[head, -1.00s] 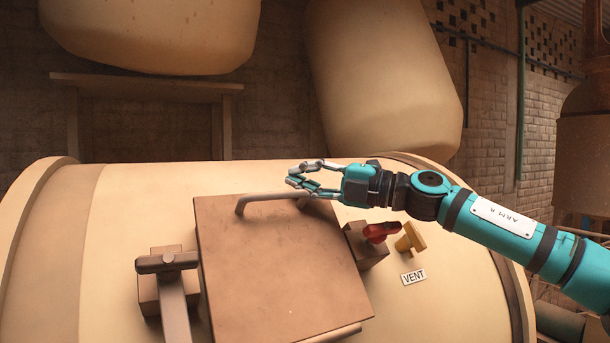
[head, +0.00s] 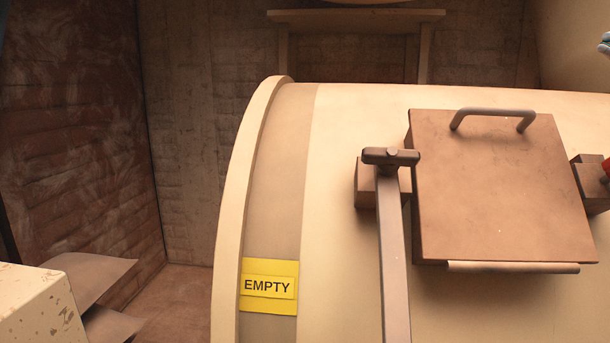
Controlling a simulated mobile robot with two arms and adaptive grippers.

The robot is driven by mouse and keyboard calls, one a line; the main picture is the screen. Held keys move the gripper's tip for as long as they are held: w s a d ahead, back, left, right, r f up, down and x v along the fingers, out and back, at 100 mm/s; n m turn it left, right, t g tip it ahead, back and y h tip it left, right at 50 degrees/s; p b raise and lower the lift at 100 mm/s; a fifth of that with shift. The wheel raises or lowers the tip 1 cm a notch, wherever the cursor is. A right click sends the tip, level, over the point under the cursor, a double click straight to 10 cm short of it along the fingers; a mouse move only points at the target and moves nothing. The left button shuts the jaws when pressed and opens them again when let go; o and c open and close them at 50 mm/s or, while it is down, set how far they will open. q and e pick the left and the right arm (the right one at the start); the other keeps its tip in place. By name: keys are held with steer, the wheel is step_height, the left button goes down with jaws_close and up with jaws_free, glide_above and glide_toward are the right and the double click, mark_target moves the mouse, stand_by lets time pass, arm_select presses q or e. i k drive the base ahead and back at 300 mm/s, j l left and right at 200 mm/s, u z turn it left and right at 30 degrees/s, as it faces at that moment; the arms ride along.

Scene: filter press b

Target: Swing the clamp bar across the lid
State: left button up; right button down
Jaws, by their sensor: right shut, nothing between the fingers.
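The clamp bar (head: 393,260) is a long brown-grey bar with a short crosspiece at its top. It sits at a block (head: 366,185) left of the lid and runs down out of the frame, beside the lid and not over it. The square brown lid (head: 500,190) lies shut on the cream vessel (head: 345,190), with a bent handle (head: 493,112) at its far edge. Only a sliver of my right gripper (head: 605,44) shows at the top right edge, shut and away from the lid and bar. My left gripper is not in view.
A block (head: 588,178) with a red part (head: 606,168) stands right of the lid, partly cut off. A yellow EMPTY sign (head: 269,286) is on the vessel's left end. A pale, worn box (head: 38,308) stands at lower left. The space above the lid is clear.

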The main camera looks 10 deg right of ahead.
mark_target(395, 325)
steer(key=k, duration=1.5)
